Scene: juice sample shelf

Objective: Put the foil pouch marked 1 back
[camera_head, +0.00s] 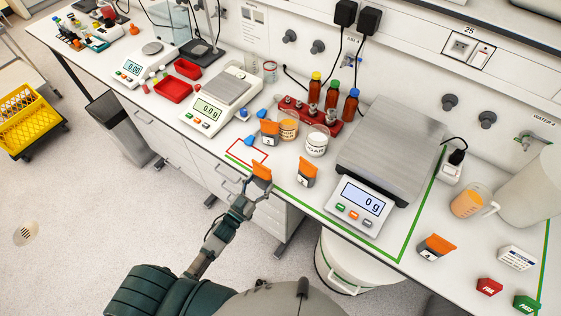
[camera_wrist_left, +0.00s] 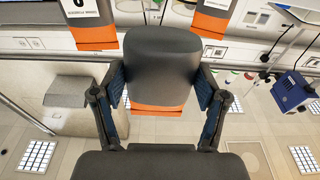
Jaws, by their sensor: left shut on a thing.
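My left gripper (camera_head: 257,189) is shut on a foil pouch with an orange band (camera_head: 262,172), near the bench's front edge. In the left wrist view the pouch's plain grey face (camera_wrist_left: 157,65) shows between the fingers (camera_wrist_left: 162,90); its number is hidden. A red outlined rectangle (camera_head: 236,157) lies bare on the bench, just behind and left of the held pouch. Another orange-banded pouch (camera_head: 270,128) stands behind it, one (camera_head: 307,170) stands to its right, and one marked 4 (camera_head: 437,245) is far right. My right gripper is out of view.
A large scale (camera_head: 390,150) reading 0 g stands right of the pouches. A smaller balance (camera_head: 225,98) is left. The bench front edge runs under my arm.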

